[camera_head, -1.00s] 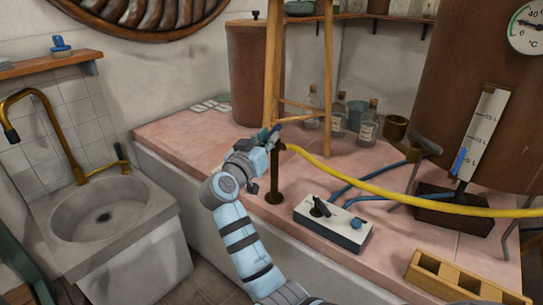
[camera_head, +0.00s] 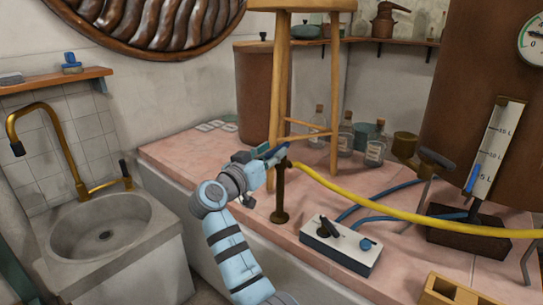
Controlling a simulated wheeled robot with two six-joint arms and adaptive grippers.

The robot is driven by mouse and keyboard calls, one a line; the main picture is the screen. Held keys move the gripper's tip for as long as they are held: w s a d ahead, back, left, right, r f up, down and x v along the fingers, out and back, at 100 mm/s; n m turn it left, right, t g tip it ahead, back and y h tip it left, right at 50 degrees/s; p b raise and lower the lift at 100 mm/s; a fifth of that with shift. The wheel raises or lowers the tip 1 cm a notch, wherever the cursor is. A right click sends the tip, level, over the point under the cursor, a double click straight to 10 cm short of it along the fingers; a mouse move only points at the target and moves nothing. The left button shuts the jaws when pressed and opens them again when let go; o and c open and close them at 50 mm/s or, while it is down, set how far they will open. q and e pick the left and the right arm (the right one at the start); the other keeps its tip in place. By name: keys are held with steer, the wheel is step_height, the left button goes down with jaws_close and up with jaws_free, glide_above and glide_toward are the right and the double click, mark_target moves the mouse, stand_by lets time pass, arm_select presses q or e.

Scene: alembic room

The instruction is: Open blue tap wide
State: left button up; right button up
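A dark brass standpipe (camera_head: 280,195) rises upright from the pink tiled ledge, with a yellow hose running right from its top. A small blue piece (camera_head: 270,151) shows at the top, which looks like the tap's handle; it is partly hidden by my gripper. My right gripper (camera_head: 262,160), on a light blue arm with dark bands, is at the standpipe's top, beside or touching the blue piece. Its fingers are too small and overlapped to tell whether they are open or shut on it. My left gripper is not in view.
A wooden stool (camera_head: 334,100) stands just behind the standpipe. A white control box (camera_head: 340,246) with a black lever and blue knob sits to its right, with blue hoses. Glass bottles (camera_head: 375,148) stand behind. A stone sink (camera_head: 130,215) with a brass faucet is at left.

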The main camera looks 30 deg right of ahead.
mark_target(270, 152)
step_height(270, 152, up, 10)
steer(key=shift+a, duration=0.1)
stand_by(0.4)
steer(key=shift+r, duration=0.1)
